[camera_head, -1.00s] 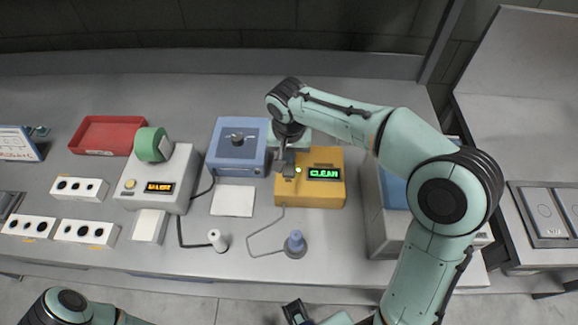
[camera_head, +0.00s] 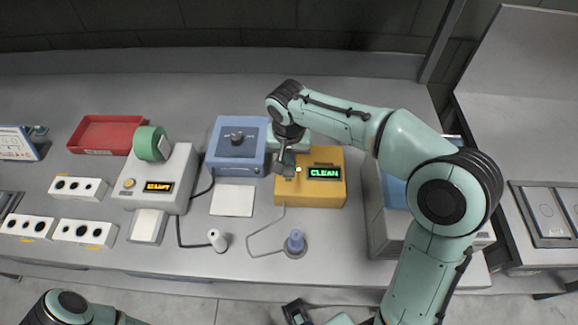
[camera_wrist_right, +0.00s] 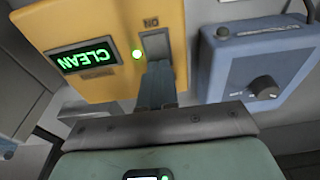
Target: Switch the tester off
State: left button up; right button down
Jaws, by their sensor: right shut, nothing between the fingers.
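The tester appears to be the yellow box (camera_head: 325,192) on the bench, with a green lit display reading CLEAN and a small green light. In the right wrist view the box (camera_wrist_right: 100,22) has a recessed grey switch (camera_wrist_right: 154,45) with ON lettering beside it. My right gripper (camera_head: 286,166) is shut and empty, its fingertips (camera_wrist_right: 157,82) at the switch recess. The fingers hide part of the switch, so contact and its exact position cannot be told. A dark part at the bottom edge of the head view may belong to my left gripper; its jaws cannot be made out.
A blue box with a knob (camera_head: 237,150) stands close left of the yellow box. A grey device with an amber display (camera_head: 160,172) is farther left, near a red tray (camera_head: 107,121).

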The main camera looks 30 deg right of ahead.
pick_arm(q)
jog(key=shift+s+f, duration=0.15)
jog(key=shift+f, duration=0.2)
pick_arm(e)
jog(key=shift+f, duration=0.4)
pick_arm(q)
jog(key=shift+r, duration=0.15)
pick_arm(e)
jog(key=shift+r, duration=0.1)
jog(key=shift+r+p, duration=2.2)
jog(key=shift+r, duration=1.3)
pick_arm(q)
jog(key=r, duration=0.1)
jog(key=w+r, duration=0.1)
jog(key=r, duration=0.1)
jog(key=w+r, duration=0.1)
jog(key=r, duration=0.1)
jog(key=shift+w, duration=0.25)
pick_arm(e)
jog(key=shift+f, duration=0.1)
